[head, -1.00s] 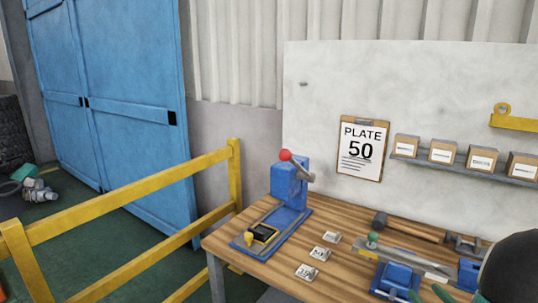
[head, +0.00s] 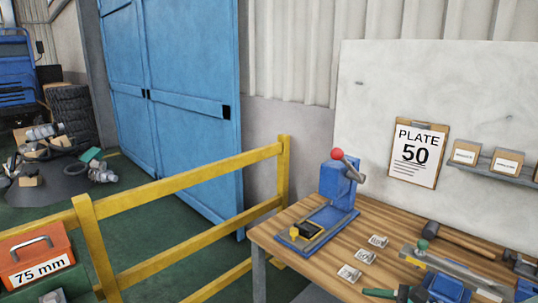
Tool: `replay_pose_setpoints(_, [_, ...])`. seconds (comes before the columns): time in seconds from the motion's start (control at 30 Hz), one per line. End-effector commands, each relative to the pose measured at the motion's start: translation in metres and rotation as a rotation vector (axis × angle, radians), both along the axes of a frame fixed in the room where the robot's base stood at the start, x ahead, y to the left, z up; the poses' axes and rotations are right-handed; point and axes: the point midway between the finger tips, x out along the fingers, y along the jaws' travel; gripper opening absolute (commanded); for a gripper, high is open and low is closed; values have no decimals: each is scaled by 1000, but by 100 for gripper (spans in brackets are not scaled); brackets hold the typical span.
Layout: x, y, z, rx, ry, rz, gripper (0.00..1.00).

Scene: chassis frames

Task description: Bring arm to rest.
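My gripper is not in view, and I cannot tell whether it is open or shut. No part of my arm shows clearly now. The wooden workbench (head: 292,262) fills the lower right. On it stands a blue press (head: 338,185) with a red-knobbed lever, and a yellow and black holder (head: 305,231) sits at the front of its base. Three small marked metal plates (head: 364,255) lie in a row to the right of the press.
A yellow railing (head: 190,182) runs left of the bench. A red box marked 75 mm (head: 38,255) stands at the lower left. A hammer (head: 455,238) and other tools lie on the bench. A clipboard reading PLATE 50 (head: 418,153) hangs behind. Green floor (head: 150,240) shows beyond the railing.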

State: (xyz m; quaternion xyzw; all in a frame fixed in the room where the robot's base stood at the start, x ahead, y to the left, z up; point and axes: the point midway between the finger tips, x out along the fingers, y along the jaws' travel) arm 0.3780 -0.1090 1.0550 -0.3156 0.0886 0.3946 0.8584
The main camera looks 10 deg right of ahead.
Motion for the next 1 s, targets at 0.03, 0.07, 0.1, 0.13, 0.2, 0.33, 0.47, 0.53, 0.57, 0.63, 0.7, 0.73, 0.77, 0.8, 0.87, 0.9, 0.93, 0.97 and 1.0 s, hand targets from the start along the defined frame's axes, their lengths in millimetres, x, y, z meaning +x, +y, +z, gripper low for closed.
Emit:
replay_pose_setpoints(0.03, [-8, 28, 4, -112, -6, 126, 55])
replay_pose_setpoints(0.07, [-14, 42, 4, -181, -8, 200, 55])
replay_pose_setpoints(0.1, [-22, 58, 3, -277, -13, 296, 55])
replay_pose_setpoints(0.13, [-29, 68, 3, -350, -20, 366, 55])
replay_pose_setpoints(0.2, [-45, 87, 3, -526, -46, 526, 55])
replay_pose_setpoints(0.33, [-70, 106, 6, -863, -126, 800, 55])
replay_pose_setpoints(0.47, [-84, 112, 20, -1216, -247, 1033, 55])
replay_pose_setpoints(0.53, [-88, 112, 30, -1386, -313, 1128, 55])
replay_pose_setpoints(0.57, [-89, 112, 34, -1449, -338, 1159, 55])
replay_pose_setpoints(0.63, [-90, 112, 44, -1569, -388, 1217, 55])
replay_pose_setpoints(0.7, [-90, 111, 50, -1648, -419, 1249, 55])
replay_pose_setpoints(0.73, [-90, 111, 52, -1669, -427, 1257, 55])
replay_pose_setpoints(0.77, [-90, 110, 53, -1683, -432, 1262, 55])
replay_pose_setpoints(0.8, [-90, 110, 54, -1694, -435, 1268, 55])
replay_pose_setpoints(0.87, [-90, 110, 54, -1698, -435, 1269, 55])
replay_pose_setpoints(0.9, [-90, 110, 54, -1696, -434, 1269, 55])
replay_pose_setpoints(0.93, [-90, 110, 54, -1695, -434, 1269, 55])
replay_pose_setpoints(0.97, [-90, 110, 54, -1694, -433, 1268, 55])
replay_pose_setpoints(1.0, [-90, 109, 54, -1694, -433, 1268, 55])
